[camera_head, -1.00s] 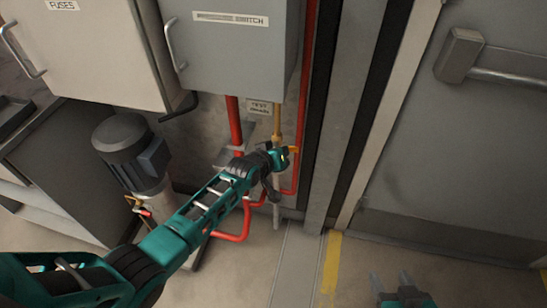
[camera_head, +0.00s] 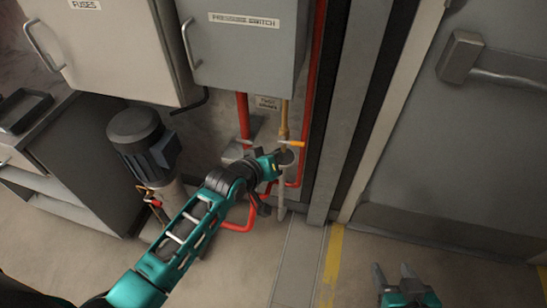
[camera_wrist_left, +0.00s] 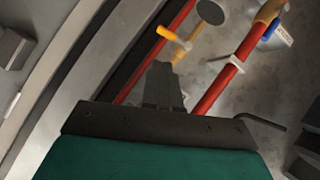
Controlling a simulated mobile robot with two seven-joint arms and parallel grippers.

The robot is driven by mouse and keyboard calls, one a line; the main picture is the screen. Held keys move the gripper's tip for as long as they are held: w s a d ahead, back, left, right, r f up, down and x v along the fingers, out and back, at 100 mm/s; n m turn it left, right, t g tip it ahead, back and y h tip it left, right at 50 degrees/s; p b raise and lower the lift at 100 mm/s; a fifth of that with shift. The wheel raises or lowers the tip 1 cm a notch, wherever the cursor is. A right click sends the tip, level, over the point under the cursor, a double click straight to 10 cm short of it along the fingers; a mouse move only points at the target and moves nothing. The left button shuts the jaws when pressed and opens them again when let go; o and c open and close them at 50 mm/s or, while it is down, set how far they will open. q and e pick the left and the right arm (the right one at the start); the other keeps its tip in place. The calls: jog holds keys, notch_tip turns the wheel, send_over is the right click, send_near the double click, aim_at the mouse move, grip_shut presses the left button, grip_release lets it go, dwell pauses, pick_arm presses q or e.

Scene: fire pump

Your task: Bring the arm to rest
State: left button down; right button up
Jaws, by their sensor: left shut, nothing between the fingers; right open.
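My left arm reaches in from the lower left in the head view. Its gripper (camera_head: 282,161) is beside the thin vertical test pipe, just below a yellow valve handle (camera_head: 293,143). In the left wrist view the fingers (camera_wrist_left: 163,84) are together and empty, and the yellow handle (camera_wrist_left: 172,38) appears beyond their tips with a visible gap. My right gripper (camera_head: 406,283) is low at the right in the head view, over the floor, with its two fingers apart and nothing between them.
Red pipes (camera_head: 319,75) run along the wall close to the left gripper. A grey pressure switch cabinet (camera_head: 240,55) hangs above, and a pump motor (camera_head: 143,140) stands to the left. A grey door with a push bar (camera_head: 505,80) is at the right. The floor in front is clear.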

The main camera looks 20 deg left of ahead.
pick_arm(q)
jog(key=shift+s+r, duration=0.1)
jog(key=shift+s, duration=0.15)
dwell(0.4)
jog(key=s+a+f+m+y, duration=0.1)
jog(key=s+a+f+m, duration=0.1)
jog(key=s, duration=0.7)
jog(key=s+a+f+m, duration=0.3)
jog(key=s, duration=0.7)
jog(key=shift+m+g+y, duration=0.3)
jog(key=shift+g+y, duration=0.1)
